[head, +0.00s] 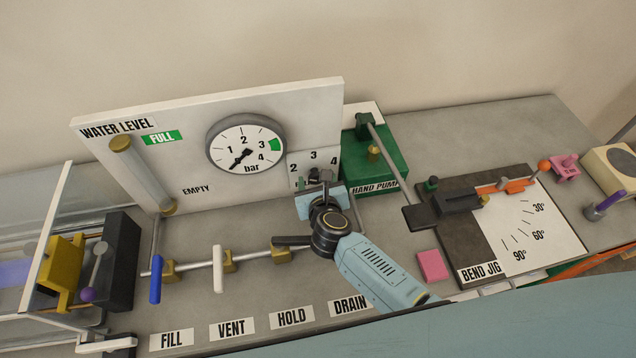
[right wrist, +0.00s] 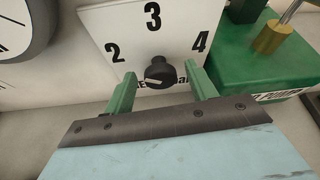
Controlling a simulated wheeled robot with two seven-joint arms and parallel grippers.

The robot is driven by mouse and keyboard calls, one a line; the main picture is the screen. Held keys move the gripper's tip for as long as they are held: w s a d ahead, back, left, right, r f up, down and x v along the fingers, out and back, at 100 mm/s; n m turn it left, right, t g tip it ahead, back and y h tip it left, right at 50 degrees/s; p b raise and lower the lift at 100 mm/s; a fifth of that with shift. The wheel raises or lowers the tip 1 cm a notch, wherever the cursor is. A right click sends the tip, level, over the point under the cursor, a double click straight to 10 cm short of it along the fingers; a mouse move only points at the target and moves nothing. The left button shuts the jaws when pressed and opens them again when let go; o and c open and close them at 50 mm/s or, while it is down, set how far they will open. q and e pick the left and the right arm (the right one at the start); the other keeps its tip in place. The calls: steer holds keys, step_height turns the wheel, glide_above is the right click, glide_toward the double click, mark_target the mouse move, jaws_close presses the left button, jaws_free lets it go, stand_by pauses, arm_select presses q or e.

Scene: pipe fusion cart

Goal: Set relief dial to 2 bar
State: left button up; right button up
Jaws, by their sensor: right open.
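The relief dial is a small black knob (right wrist: 160,74) on a white plate (right wrist: 190,20) marked 2, 3 and 4 in the right wrist view. A pale pointer line on the knob points left, roughly below the 2. My right gripper (right wrist: 160,88) is open, with one green finger on each side of the knob. I cannot tell whether either finger touches it. In the head view my right gripper (head: 314,182) is in front of the plate (head: 316,158) and hides the knob. My left gripper is not in view.
A pressure gauge (head: 245,144) is left of the plate, its needle pointing lower left. A green hand pump (head: 375,165) stands close on the right. Valves with blue (head: 156,280) and white (head: 218,268) handles are at the front left. A bend jig (head: 470,215) is further right.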

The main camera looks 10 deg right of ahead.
steer(key=v, duration=1.3)
steer(key=shift+s, duration=0.2)
steer(key=shift+r, duration=0.1)
